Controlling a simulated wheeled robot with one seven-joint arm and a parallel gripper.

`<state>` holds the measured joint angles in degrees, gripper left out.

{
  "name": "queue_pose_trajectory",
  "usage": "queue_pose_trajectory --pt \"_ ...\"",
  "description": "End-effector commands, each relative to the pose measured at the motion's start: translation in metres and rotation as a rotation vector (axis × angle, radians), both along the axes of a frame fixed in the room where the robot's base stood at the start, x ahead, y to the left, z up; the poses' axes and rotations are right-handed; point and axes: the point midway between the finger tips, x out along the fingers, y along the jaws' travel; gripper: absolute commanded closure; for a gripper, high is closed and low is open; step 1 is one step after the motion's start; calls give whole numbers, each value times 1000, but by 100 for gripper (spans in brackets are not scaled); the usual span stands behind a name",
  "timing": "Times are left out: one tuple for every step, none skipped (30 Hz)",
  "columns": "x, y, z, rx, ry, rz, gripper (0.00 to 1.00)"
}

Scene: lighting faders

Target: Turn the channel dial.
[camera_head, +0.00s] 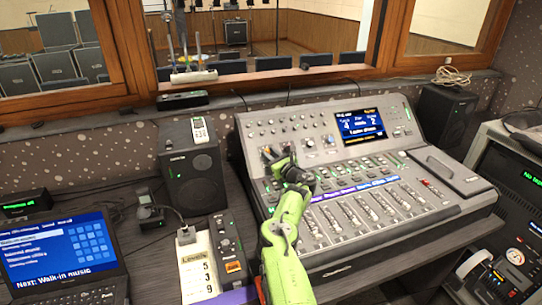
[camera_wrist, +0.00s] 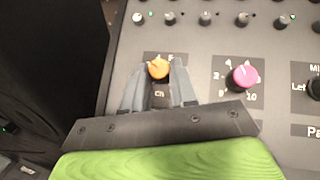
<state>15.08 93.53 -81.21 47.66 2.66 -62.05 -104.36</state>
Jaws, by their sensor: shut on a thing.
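The channel dial is an orange-capped knob (camera_wrist: 158,69) above a "Ch" label on the mixing console, seen in the wrist view. My gripper (camera_wrist: 158,88) has its two dark fingers on either side of this knob and is shut on it. In the head view my green arm reaches up to the console's left part, and my gripper (camera_head: 277,158) hides the dial there. A pink knob (camera_wrist: 245,76) with a numbered scale sits to the right of the dial, apart from my fingers.
The mixing console (camera_head: 300,122) has a lit screen (camera_head: 361,125) and several faders (camera_head: 350,212). A black speaker (camera_head: 194,178) stands to its left and another speaker (camera_head: 443,117) to its right. A laptop (camera_head: 62,250) and a card with numbers (camera_head: 199,270) lie at the left.

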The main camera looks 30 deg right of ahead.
Motion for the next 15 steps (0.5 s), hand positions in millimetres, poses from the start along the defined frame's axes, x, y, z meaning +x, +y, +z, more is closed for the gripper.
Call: queue_pose_trajectory --pt "0 1 0 1 0 1 100" --pt "0 1 0 2 0 0 100" --pt "0 1 0 4 -1 -2 100" --pt "0 1 0 7 -2 -5 100" --pt "0 1 0 10 -2 -8 100" --pt "1 2 0 15 -4 -14 100" --pt "1 2 0 20 -5 -19 100" --pt "1 3 0 27 -7 -26 100" --pt "1 3 0 37 -10 -38 100" --pt "1 3 0 47 -11 -49 100" --pt "1 4 0 56 -15 -61 100" --pt "1 4 0 70 -18 -77 100" --pt "1 5 0 85 -21 -92 100" --pt "1 6 0 97 -26 -108 100" --pt "1 6 0 115 -31 -130 100"
